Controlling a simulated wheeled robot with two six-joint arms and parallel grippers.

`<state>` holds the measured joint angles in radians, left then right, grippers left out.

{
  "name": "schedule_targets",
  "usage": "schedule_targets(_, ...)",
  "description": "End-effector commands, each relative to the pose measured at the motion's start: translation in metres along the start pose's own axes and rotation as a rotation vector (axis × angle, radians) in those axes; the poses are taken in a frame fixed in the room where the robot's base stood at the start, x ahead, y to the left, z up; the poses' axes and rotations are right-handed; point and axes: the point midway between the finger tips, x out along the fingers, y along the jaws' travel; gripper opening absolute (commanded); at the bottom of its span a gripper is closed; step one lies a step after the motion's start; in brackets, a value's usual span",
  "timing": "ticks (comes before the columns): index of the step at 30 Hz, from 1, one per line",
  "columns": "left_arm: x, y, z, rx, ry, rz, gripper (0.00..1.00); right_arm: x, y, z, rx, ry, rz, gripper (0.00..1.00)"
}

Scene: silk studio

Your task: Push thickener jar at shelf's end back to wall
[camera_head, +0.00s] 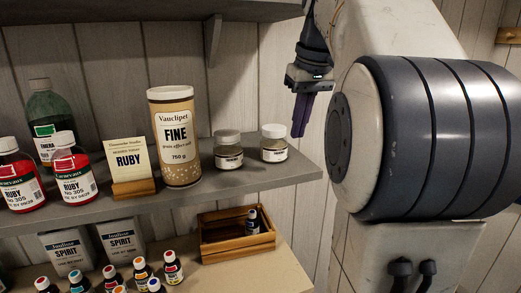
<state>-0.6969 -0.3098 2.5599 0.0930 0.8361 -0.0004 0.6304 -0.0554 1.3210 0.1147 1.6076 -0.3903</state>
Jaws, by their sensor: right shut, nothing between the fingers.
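Two small glass jars stand upright near the right end of the grey shelf (250,181). The outermost jar (274,146) has a pale lid and a white label, and holds pale contents. The other jar (228,150), with a greyer lid, stands just left of it, with a small gap between them. The label text is too small to read. My right gripper (298,131) is shut and empty, its purple fingers pointing down just right of the outermost jar, seemingly apart from it. The depth between them is hard to judge. My left gripper is out of view.
Left along the shelf stand a tall FINE salt canister (174,140), a RUBY card (128,163) on a wooden stand, red bottles (72,170) and a green bottle (48,112). A wooden crate (238,238) sits below. My right arm fills the right side.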

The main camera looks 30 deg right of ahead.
Motion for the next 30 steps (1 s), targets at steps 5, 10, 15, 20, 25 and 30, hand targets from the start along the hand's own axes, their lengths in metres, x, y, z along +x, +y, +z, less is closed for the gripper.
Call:
schedule_targets(5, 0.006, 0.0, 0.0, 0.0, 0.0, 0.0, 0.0, 0.028, -0.001, 0.001, 0.0, -0.004, -0.002, 0.0)
schedule_targets(10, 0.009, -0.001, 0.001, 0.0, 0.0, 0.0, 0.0, 0.065, -0.001, 0.001, 0.0, -0.005, -0.002, 0.0)
schedule_targets(15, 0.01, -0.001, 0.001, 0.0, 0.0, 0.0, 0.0, 0.099, -0.001, 0.001, -0.001, -0.003, -0.002, 0.0)
schedule_targets(20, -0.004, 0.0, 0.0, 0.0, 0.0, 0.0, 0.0, 0.102, -0.001, -0.025, -0.001, -0.001, 0.0, 0.0)
schedule_targets(25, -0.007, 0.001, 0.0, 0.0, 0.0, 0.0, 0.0, 0.106, -0.001, -0.037, -0.001, 0.0, 0.0, 0.0)
schedule_targets(30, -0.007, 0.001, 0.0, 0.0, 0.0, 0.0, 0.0, 0.108, -0.001, -0.039, 0.0, 0.0, 0.0, 0.0)
